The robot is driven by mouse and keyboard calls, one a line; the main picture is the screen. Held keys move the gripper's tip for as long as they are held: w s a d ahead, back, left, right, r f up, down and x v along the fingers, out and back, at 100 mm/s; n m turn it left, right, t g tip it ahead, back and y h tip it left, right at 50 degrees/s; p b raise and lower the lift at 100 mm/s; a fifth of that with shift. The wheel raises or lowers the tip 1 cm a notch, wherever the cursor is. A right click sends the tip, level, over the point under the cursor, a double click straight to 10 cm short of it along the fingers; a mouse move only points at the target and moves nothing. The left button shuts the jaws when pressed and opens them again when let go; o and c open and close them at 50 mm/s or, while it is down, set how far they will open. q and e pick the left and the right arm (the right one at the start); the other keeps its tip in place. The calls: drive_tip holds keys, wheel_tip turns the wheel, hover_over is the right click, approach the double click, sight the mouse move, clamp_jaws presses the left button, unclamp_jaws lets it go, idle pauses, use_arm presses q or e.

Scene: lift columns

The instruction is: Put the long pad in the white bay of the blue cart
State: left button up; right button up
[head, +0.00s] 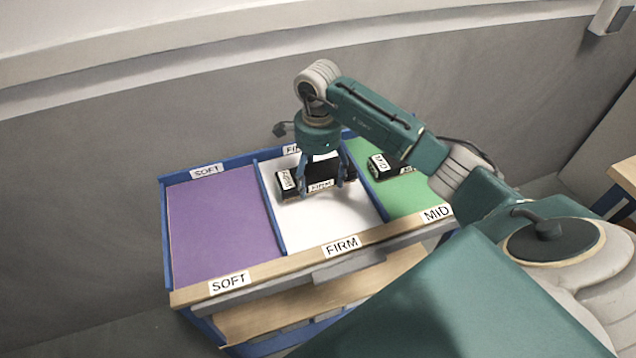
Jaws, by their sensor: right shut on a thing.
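The blue cart (165,237) stands against the wall, its top split into three bays. The white bay (325,224), labelled FIRM, is in the middle. A long dark pad (292,183) with white labels, one reading FIRM, is over the far part of the white bay. My right gripper (324,194) points down and is shut on this pad, with a finger at each side. I cannot tell whether the pad touches the bay floor. My left gripper is not in view.
The purple bay (222,228), labelled SOFT, is empty. The green bay (407,195), labelled MID, holds another dark pad (379,167) at its far end, partly hidden by my right arm. Blue dividers separate the bays. A wooden table (625,172) is at the far right.

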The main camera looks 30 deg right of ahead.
sight(318, 186)
wheel_tip(318, 186, down, 3)
drive_tip(key=shift+f+p, duration=0.1)
drive_tip(key=shift+p, duration=0.25)
drive_tip(key=shift+f, duration=0.1)
drive_tip(key=shift+f+b, duration=0.15)
drive_tip(key=shift+b, duration=0.15)
drive_tip(key=o, duration=1.6)
drive_tip(key=shift+c, duration=0.2)
